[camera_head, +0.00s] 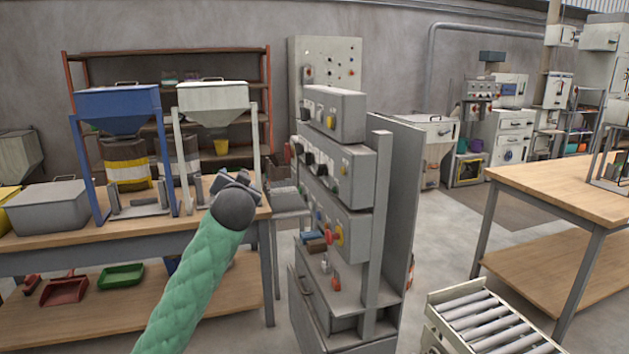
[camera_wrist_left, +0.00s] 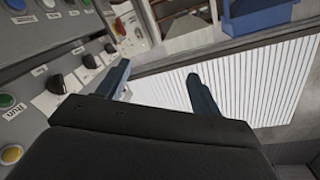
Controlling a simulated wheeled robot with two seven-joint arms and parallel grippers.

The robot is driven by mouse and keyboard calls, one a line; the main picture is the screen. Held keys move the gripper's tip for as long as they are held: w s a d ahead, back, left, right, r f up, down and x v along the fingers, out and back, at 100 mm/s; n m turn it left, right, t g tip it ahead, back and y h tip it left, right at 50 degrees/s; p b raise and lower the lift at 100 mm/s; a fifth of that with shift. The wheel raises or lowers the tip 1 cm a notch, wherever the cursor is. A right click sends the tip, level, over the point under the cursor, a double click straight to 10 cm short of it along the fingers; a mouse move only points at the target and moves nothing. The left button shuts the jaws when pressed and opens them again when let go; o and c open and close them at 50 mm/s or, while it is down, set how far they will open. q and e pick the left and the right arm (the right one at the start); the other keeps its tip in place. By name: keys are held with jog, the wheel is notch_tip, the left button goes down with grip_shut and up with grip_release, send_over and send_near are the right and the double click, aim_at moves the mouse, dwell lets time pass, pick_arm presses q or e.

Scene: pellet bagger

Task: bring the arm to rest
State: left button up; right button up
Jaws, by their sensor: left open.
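My left arm in a green sleeve reaches up from the bottom of the head view, and its dark gripper (camera_head: 236,182) is between the hopper table and the control cabinet. In the left wrist view the gripper (camera_wrist_left: 162,88) is open, with nothing between its two fingers. The sloped control panel (camera_wrist_left: 35,100) with black knobs and coloured buttons lies just left of the fingers there. I cannot tell how wide the gap to it is. My right gripper is not in view.
The grey control cabinet (camera_head: 340,225) stands right of my gripper. A wooden table (camera_head: 150,240) with a blue hopper (camera_head: 118,105) and a white hopper (camera_head: 212,97) is at left. A roller conveyor (camera_head: 485,320) is at lower right. Open floor (camera_head: 440,220) lies behind it.

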pick_arm(q)
jog(key=s+d+f+g+h+p, duration=0.15)
jog(key=s+f+g, duration=0.25)
jog(key=s+f, duration=0.8)
jog(key=s+d+f+g+h+b, duration=0.1)
jog(key=s+d+f+g+h, duration=0.2)
jog(key=s+f, duration=0.8)
jog(key=s+f+n+g+p, duration=0.1)
jog(key=s+f+g, duration=0.2)
jog(key=s+f, duration=1)
jog(key=s+d+f+n+g+p, duration=0.1)
jog(key=s+f+g, duration=0.3)
jog(key=s+f, duration=1)
jog(key=s, duration=0.6)
jog(key=shift+f+g, duration=0.15)
jog(key=shift+g, duration=0.15)
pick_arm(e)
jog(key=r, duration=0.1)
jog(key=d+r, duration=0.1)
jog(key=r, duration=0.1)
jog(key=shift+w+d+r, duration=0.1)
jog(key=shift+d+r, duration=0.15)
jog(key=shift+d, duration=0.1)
pick_arm(q)
jog(key=shift+h, duration=0.25)
